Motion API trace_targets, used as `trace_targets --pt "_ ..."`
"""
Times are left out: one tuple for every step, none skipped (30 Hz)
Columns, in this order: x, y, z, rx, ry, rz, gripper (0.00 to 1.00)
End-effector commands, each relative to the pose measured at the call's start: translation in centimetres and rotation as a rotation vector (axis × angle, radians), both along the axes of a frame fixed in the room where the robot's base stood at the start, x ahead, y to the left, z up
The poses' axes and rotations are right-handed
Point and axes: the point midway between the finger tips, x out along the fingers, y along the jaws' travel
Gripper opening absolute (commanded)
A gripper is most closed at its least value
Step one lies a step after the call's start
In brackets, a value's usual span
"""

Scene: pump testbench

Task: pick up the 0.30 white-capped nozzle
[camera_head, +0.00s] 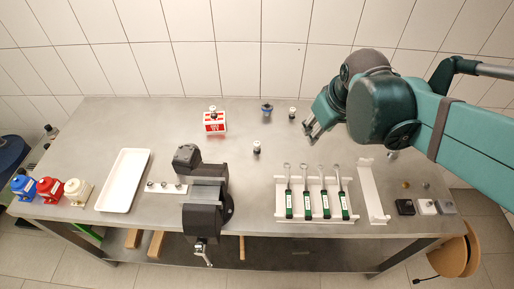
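Several small nozzle-like parts stand on the grey table, and their size markings are too small to read. One with a white upper part and dark base (257,147) stands near the middle. Another white one with a dark base (292,112) stands further back, just left of my gripper. A blue one (267,108) stands at the back. I cannot tell which is the 0.30 nozzle. My gripper (310,131) is above the table with its fingers apart and nothing visible between them.
A red-and-white box (214,125) with a small part on top stands at the back. A black vise (205,195) sits at the front edge. A white rack (330,182) holds several green-handled wrenches. A white tray (125,153) lies left. The back-centre table is mostly clear.

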Motion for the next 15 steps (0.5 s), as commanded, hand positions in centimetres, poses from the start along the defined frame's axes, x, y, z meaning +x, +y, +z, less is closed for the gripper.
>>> trace_targets --pt "0.6 0.4 -0.2 -0.008 0.009 0.021 0.35" --pt "0.9 0.6 -0.3 -0.013 0.014 0.033 0.35" --pt "1.3 0.9 -0.5 -0.019 0.021 0.052 0.35" --pt "1.6 1.1 -0.6 -0.024 0.026 0.065 0.35" --pt "1.9 1.3 -0.8 -0.028 0.031 0.078 0.35" --pt "2.3 1.6 -1.0 -0.035 0.038 0.096 0.35" --pt "2.6 1.8 -1.1 -0.039 0.044 0.109 0.35" --pt "2.9 2.1 -1.3 -0.044 0.049 0.122 0.35" --pt "3.3 2.3 -1.5 -0.05 0.055 0.139 0.35" --pt "3.6 2.6 -1.6 -0.054 0.061 0.152 0.35" --pt "3.9 2.8 -1.8 -0.058 0.066 0.166 0.35" --pt "4.3 3.1 -2.1 -0.065 0.073 0.184 0.35" --pt "4.6 3.4 -2.3 -0.069 0.078 0.197 0.35" --pt "4.9 3.6 -2.4 -0.073 0.083 0.212 0.35" --pt "5.3 3.9 -2.7 -0.079 0.09 0.229 0.35"
